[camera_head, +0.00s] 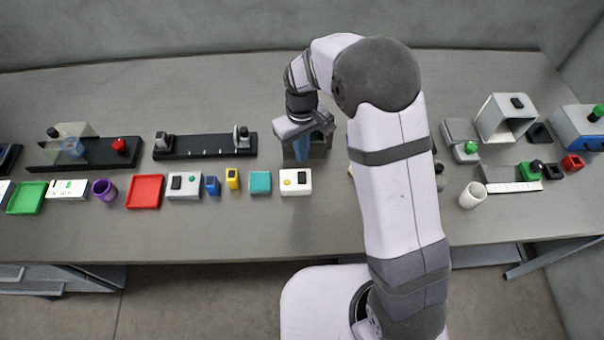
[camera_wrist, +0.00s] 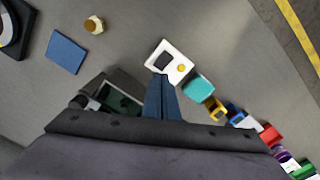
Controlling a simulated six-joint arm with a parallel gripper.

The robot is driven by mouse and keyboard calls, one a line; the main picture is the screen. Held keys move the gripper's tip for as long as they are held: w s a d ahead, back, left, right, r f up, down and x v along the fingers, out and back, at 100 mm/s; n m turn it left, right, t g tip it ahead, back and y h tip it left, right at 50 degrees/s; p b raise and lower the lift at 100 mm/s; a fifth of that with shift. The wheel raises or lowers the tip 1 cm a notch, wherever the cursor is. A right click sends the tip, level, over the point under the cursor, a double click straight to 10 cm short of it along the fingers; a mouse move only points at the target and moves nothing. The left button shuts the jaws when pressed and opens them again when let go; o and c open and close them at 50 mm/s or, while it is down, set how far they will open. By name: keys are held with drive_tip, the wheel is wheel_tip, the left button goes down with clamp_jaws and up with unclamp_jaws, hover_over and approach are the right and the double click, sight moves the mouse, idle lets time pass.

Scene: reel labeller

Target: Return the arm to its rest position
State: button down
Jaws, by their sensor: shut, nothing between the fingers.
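My gripper (camera_head: 301,148) hangs down over the back-middle of the table, below my bent arm. Its blue fingers (camera_wrist: 161,84) are together in the wrist view, with nothing between them. A dark grey box (camera_head: 320,150) stands right beside and behind the fingers in the head view. In the wrist view the dark box (camera_wrist: 122,80) with a greenish panel lies just left of the fingers, partly hidden by my gripper body. I cannot tell whether the fingers touch it. A white box with a black patch and a yellow button (camera_head: 295,182) is in front of the gripper.
A teal block (camera_head: 260,182), a yellow block (camera_head: 232,178), a red tray (camera_head: 145,191) and a black rail fixture (camera_head: 205,146) lie to the left. A white cup (camera_head: 472,195) and a white open box (camera_head: 506,118) stand right of my arm. The table's back-left area is clear.

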idle(0.4)
drive_tip(key=s+d+f+m+g, duration=0.1)
drive_tip(key=s+d+m, duration=0.15)
drive_tip(key=s, duration=0.55)
drive_tip(key=s+d+f+m+g, duration=0.1)
drive_tip(key=s+d+g, duration=0.15)
drive_tip(key=s, duration=0.55)
drive_tip(key=s+d+r+t, duration=0.1)
drive_tip(key=s+d+r, duration=0.25)
drive_tip(key=s, duration=0.25)
drive_tip(key=shift+w+d+r+m+t+b, duration=0.4)
drive_tip(key=shift+d+r+m+t, duration=0.25)
drive_tip(key=shift+d+r, duration=0.3)
drive_tip(key=shift+w+d+r+m+t+b, duration=0.25)
drive_tip(key=shift+w+d+r+m+t, duration=0.3)
drive_tip(key=shift+d+r, duration=0.35)
